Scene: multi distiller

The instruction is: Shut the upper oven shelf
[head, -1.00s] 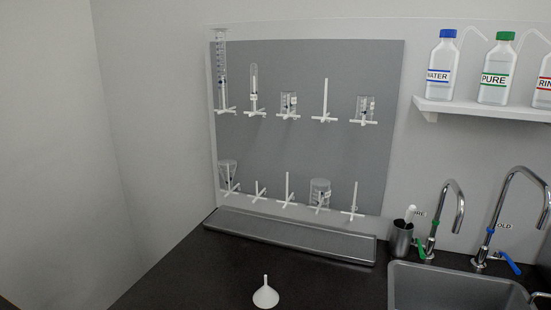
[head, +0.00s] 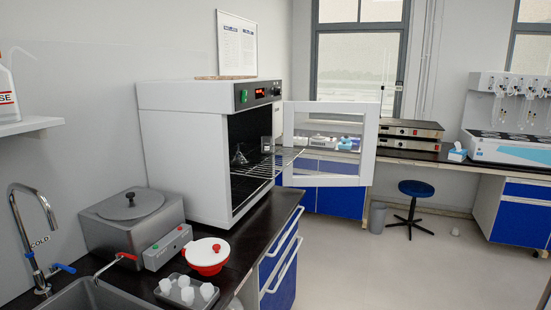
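The white oven (head: 185,150) stands on the black counter, its front facing right. Its glass-windowed door (head: 369,150) is swung wide open. The upper wire shelf (head: 286,157) is pulled partly out and sticks past the oven's front opening. A clear conical flask (head: 239,157) and a clear beaker-like glass (head: 267,144) stand at the upper shelf's level. A lower rack shows dimly inside the oven. Neither of my grippers is in view.
A lidded grey water bath (head: 132,222), a red and white pot (head: 207,254) and a tray of white cups (head: 187,291) crowd the counter before the oven. A blue stool (head: 417,188) stands on the floor. The floor right of the counter is mostly clear.

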